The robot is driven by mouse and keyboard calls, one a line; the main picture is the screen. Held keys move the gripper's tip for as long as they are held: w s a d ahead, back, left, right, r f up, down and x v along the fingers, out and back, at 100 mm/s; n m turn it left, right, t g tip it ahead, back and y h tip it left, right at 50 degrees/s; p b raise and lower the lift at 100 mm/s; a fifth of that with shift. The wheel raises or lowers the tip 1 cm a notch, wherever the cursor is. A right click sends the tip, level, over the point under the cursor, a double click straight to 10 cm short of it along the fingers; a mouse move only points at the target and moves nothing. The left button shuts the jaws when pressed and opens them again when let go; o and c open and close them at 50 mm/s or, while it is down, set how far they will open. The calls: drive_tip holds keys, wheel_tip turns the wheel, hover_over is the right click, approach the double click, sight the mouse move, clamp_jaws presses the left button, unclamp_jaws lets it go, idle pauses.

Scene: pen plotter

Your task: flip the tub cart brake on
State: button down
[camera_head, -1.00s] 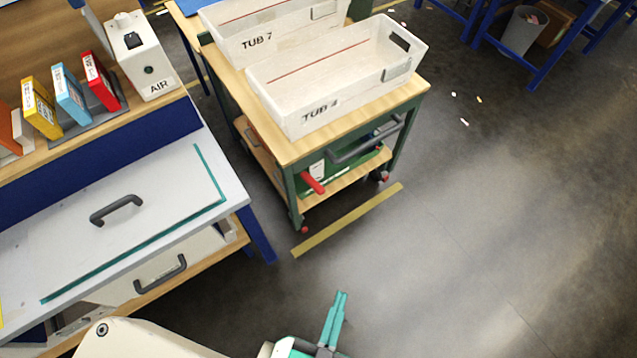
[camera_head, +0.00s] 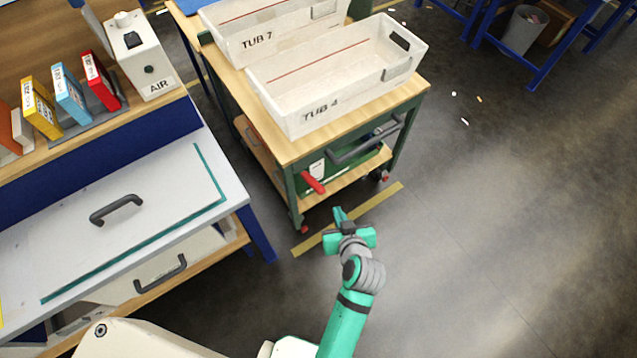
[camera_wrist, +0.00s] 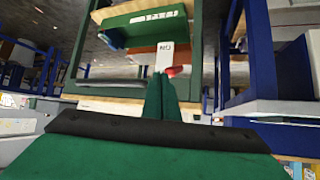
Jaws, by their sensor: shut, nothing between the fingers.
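The tub cart (camera_head: 291,152) has a green frame and wooden shelves. Its brake is a red lever (camera_head: 313,183) beside a white plate (camera_head: 317,168) on the green front panel, slanting down to the right in the head view. In the wrist view, which looks upside down, the plate (camera_wrist: 165,55) bears the letters "ON" inverted, and the red lever (camera_wrist: 174,71) shows partly behind my fingertips. My gripper (camera_head: 339,213) is shut and empty, in front of the cart and below and right of the lever in the head view. Whether it touches the lever is unclear; a gap shows in the head view.
Tub 4 (camera_head: 300,119) and Tub 7 (camera_head: 236,40) stand on the cart top. A grey handle (camera_head: 365,142) crosses the cart front above the lever. A blue-legged bench (camera_head: 258,232) stands close on the left. A yellow floor strip (camera_head: 375,200) runs before the cart. Open floor lies to the right.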

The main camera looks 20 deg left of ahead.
drive_tip(key=w+a+r+n+g+y, duration=0.2)
drive_tip(key=w+a+r+n+g, duration=0.1)
drive_tip(key=w+a+r+n, duration=0.1)
wheel_tip(320, 180, up, 3)
drive_tip(key=shift+w+a+f+n+y, duration=0.15)
drive_tip(key=shift+w+n+y, duration=0.25)
drive_tip(key=shift+w, duration=0.4)
hover_over(317, 188)
drive_tip(key=w+a, duration=0.1)
drive_tip(key=w, duration=0.1)
drive_tip(key=f, duration=0.6)
drive_tip(key=shift+s+a+f, duration=0.1)
drive_tip(key=shift+s+f, duration=0.15)
drive_tip(key=shift+s+d+f, duration=0.2)
drive_tip(key=shift+d+f, duration=0.1)
drive_tip(key=shift+f, duration=0.25)
drive_tip(key=shift+s+d+f, duration=0.15)
drive_tip(key=shift+d+f, duration=0.1)
drive_tip(key=shift+f, duration=0.3)
drive_tip(key=shift+s+d+f, duration=0.2)
drive_tip(key=shift+d+f, duration=0.05)
drive_tip(key=shift+f, duration=0.4)
drive_tip(key=shift+s+a, duration=0.1)
drive_tip(key=shift+f, duration=0.1)
